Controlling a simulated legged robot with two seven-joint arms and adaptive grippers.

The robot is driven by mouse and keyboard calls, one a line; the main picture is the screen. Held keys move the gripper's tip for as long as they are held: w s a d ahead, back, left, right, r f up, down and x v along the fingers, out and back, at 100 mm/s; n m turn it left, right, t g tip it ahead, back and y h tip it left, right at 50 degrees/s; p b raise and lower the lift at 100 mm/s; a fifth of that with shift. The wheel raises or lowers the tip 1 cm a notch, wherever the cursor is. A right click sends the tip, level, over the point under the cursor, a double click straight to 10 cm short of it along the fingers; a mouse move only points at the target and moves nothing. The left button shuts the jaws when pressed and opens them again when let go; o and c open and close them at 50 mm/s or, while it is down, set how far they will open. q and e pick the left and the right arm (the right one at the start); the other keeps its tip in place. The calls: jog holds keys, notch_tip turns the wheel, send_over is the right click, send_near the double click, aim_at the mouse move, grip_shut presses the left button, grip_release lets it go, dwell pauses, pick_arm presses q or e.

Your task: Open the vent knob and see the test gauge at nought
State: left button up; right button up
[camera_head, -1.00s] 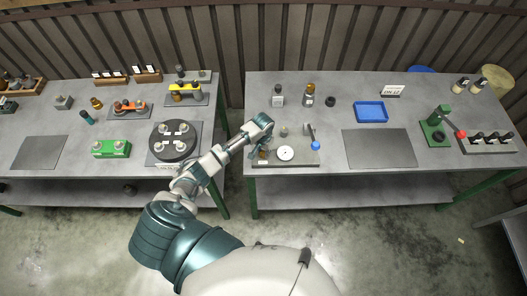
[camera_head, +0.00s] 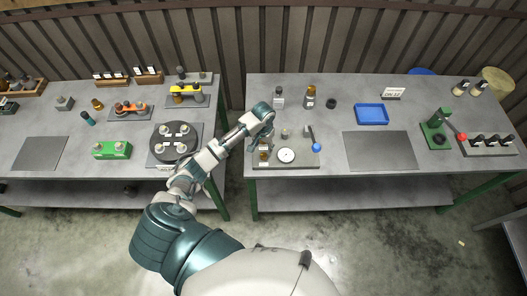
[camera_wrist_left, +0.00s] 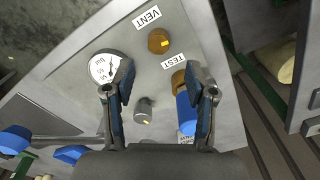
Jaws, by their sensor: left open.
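The vent knob (camera_wrist_left: 158,41) is a round brass knob with a yellow mark, beside the VENT label (camera_wrist_left: 147,17). In the head view it (camera_head: 264,156) sits at the front left of the test plate (camera_head: 305,160). The white gauge (camera_wrist_left: 103,67) lies to its left in the wrist view and also shows in the head view (camera_head: 286,155); its needle reading is too small to tell. A second brass knob (camera_wrist_left: 179,80) is by the TEST label (camera_wrist_left: 174,61). My left gripper (camera_wrist_left: 160,93) is open and empty above the plate, apart from the vent knob. My right gripper is out of view.
A grey knob (camera_wrist_left: 144,110) and a blue-ended lever (camera_head: 316,147) stand on the plate. Bottles (camera_head: 309,96) stand behind it; a blue tray (camera_head: 371,113) and a dark mat (camera_head: 380,149) lie to the right. A gap separates the two benches.

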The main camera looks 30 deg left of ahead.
aim_at(263, 155)
pick_arm(q)
notch_tip(263, 155, up, 5)
jog(key=shift+f, duration=0.1)
dwell(0.6)
